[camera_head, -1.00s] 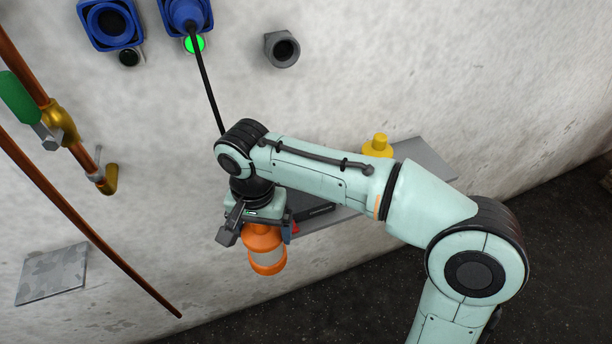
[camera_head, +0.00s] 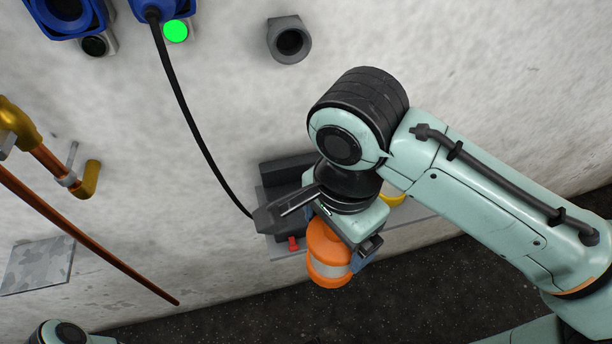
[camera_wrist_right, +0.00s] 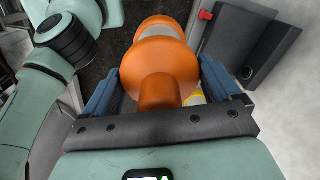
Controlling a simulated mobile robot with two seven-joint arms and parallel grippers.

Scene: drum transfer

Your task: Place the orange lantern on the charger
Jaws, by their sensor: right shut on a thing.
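The orange lantern (camera_head: 323,240), with a pale band around its middle, is held by my right gripper (camera_head: 335,245) in front of the shelf. In the right wrist view the lantern (camera_wrist_right: 163,55) sits between the two blue fingers of the gripper (camera_wrist_right: 160,88), which is shut on it. A dark box (camera_head: 283,174) on the shelf, against the wall, looks like the charger; my wrist partly hides it. The dark box (camera_wrist_right: 262,42) also shows at the upper right of the right wrist view, beside the lantern and apart from it. My left gripper is not in view.
The grey shelf (camera_head: 284,256) is fixed to the wall and carries a small red part (camera_head: 293,243) and a yellow object (camera_head: 392,198) mostly behind my wrist. A black cable (camera_head: 188,115) hangs from a blue plug (camera_head: 160,8). Copper pipes (camera_head: 80,232) run at the left.

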